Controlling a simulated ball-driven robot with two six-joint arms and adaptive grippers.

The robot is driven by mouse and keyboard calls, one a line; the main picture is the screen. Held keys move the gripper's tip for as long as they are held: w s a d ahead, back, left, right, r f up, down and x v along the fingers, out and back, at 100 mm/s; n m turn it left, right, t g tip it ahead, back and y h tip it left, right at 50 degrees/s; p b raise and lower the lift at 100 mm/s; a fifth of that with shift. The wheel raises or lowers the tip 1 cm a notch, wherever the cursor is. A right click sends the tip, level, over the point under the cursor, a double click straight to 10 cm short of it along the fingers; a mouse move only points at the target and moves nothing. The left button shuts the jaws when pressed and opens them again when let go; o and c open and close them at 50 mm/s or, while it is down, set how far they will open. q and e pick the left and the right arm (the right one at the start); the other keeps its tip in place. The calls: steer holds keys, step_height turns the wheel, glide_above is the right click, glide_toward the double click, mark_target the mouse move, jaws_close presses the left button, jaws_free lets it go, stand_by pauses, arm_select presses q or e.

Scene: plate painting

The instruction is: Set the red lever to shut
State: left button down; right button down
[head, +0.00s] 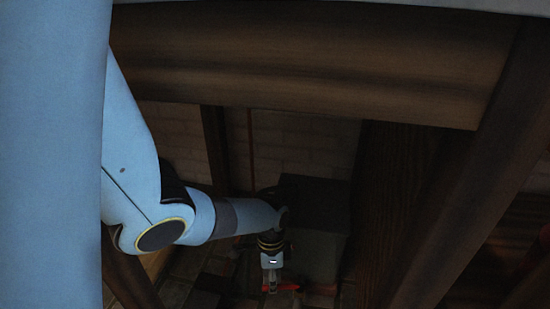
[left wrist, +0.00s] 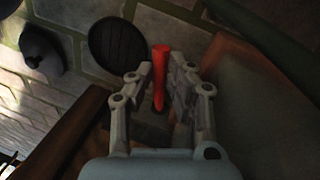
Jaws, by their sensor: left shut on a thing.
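The red lever (left wrist: 160,78) shows in the left wrist view as a slim red bar standing between my gripper's fingers, with its top end clear above them. My left gripper (left wrist: 158,92) is shut on it, one finger on each side. In the head view my left gripper (head: 271,284) is low in the middle, and a red piece of the lever (head: 288,287) sticks out to its right. The lever's base is hidden behind the gripper. My right gripper is in neither view.
Thick wooden beams (head: 310,65) cross above and at the right of the head view. A dark box-like block (head: 315,205) stands beside my left forearm. In the left wrist view a round dark disc (left wrist: 116,40) is on the stone wall (left wrist: 175,28) behind the lever.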

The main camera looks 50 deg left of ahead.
arm_select(q)
steer(key=shift+a, duration=0.15)
stand_by(0.4)
steer(key=c, duration=1.3)
jaws_free()
step_height(320, 180, up, 10)
steer(key=shift+f, duration=0.1)
